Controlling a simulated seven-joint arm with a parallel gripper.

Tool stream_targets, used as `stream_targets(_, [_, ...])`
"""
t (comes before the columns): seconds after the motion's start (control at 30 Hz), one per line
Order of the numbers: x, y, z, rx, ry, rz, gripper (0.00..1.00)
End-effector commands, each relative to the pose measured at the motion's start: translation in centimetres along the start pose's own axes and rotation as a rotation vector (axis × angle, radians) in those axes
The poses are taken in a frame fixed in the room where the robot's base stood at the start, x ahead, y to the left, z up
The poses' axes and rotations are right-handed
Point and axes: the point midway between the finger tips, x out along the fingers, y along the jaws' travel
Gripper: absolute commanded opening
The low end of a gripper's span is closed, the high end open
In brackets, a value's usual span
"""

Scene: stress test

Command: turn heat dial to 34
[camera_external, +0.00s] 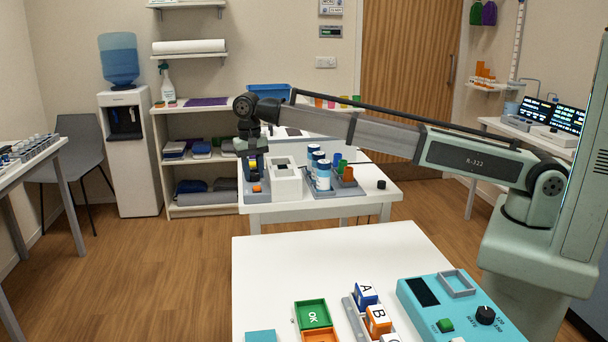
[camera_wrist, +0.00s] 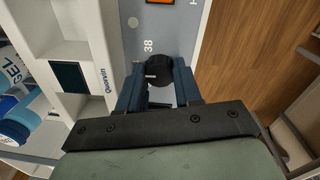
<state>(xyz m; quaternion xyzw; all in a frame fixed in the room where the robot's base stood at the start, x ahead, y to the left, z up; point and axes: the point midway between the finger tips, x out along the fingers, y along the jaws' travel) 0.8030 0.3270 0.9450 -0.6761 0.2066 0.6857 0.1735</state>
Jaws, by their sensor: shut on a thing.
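The dial is a round black knob (camera_wrist: 160,70) on a grey panel (camera_wrist: 133,22), with the number 38 printed near it in the wrist view. A small pale pointer mark shows on the knob; the value it points to cannot be read. My gripper (camera_wrist: 159,78) has its two dark blue fingers shut on the knob, one on each side. In the external view my gripper (camera_external: 251,163) reaches down onto the grey device (camera_external: 264,197) at the left end of the far table.
A white machine (camera_external: 287,183) with a dark window stands right beside the grey device. Blue-and-white bottles (camera_external: 323,176) and coloured cups (camera_external: 348,174) stand to its right. A nearer white table (camera_external: 270,265) holds lettered blocks and a teal device (camera_external: 460,312).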

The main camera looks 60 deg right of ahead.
Motion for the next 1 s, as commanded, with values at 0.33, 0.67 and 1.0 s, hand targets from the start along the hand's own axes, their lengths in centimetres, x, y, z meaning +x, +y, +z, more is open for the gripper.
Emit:
stream_targets(0.33, [-0.07, -0.03, -0.14, 0.034, 0.002, -0.001, 0.03])
stream_targets(0.67, [-0.07, -0.03, -0.14, 0.033, 0.002, -0.001, 0.42])
stream_targets(1.0, [-0.02, -0.01, -0.05, 0.032, -0.001, 0.000, 0.59])
